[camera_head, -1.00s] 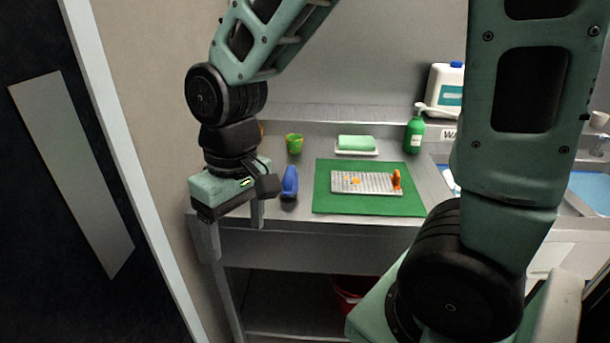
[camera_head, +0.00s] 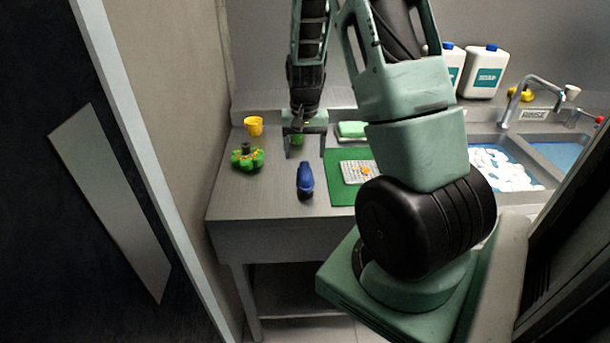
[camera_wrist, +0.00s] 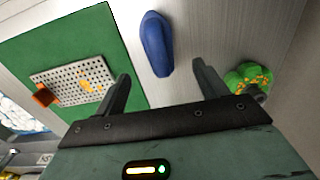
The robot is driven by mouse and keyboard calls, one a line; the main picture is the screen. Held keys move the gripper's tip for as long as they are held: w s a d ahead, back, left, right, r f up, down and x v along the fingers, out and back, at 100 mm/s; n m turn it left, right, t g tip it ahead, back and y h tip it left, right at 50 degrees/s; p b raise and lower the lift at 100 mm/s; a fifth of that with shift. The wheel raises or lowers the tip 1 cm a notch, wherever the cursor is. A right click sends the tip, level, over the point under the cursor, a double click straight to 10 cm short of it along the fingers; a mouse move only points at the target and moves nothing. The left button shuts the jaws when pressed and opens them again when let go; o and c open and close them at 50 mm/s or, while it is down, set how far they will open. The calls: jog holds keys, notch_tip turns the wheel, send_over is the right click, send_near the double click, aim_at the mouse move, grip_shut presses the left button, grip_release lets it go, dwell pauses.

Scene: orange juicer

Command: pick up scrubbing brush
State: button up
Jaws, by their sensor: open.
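The scrubbing brush (camera_head: 305,180) looks like the blue oblong thing lying on the metal counter, left of the green board. My gripper (camera_head: 305,152) is open and empty, above the counter and just behind the brush in the head view. In the wrist view the brush (camera_wrist: 157,42) lies beyond the gap between my two fingertips (camera_wrist: 161,75), roughly in line with it. The fingers appear apart from it. Its underside is hidden.
A green mat (camera_head: 341,188) holds a perforated metal grater (camera_wrist: 75,84) with an orange end. A green knobbed thing with orange bits (camera_head: 247,158) sits left of the brush. A yellow cup (camera_head: 253,126) stands behind. Counter around the brush is bare.

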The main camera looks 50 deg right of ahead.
aim_at(305, 168)
notch_tip(305, 168, down, 3)
jog(key=shift+f, duration=0.1)
jog(key=f, duration=0.1)
jog(key=f+p, duration=0.1)
jog(key=f, duration=0.1)
jog(key=f+p, duration=0.1)
jog(key=shift+s+a+f, duration=0.15)
jog(key=shift+s+a, duration=0.1)
jog(key=shift+s, duration=0.1)
jog(key=shift+f, duration=0.55)
jog(key=c, duration=1.1)
